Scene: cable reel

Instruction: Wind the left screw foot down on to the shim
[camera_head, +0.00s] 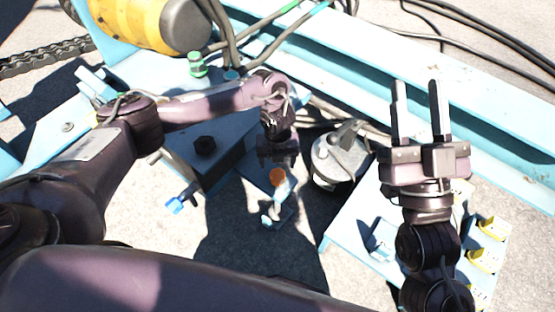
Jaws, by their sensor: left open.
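My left gripper (279,160) points down over the front corner of a light-blue machine base (225,170), just above an orange round part (277,177). It is open, and its fingers are mostly hidden by the wrist. A bright blue handle-like piece (178,201) sticks out at the base's front left. I cannot tell which of these is the left screw foot, and I cannot make out the shim. My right gripper (419,112) is open and empty, its two fingers pointing away.
A grey rounded metal part (340,157) stands between the grippers. A light-blue table (345,222) with yellow holders (484,260) lies at right, under my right arm. A blue beam (480,130) and black cables (490,35) run behind. A yellow drum (135,22) is at top left.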

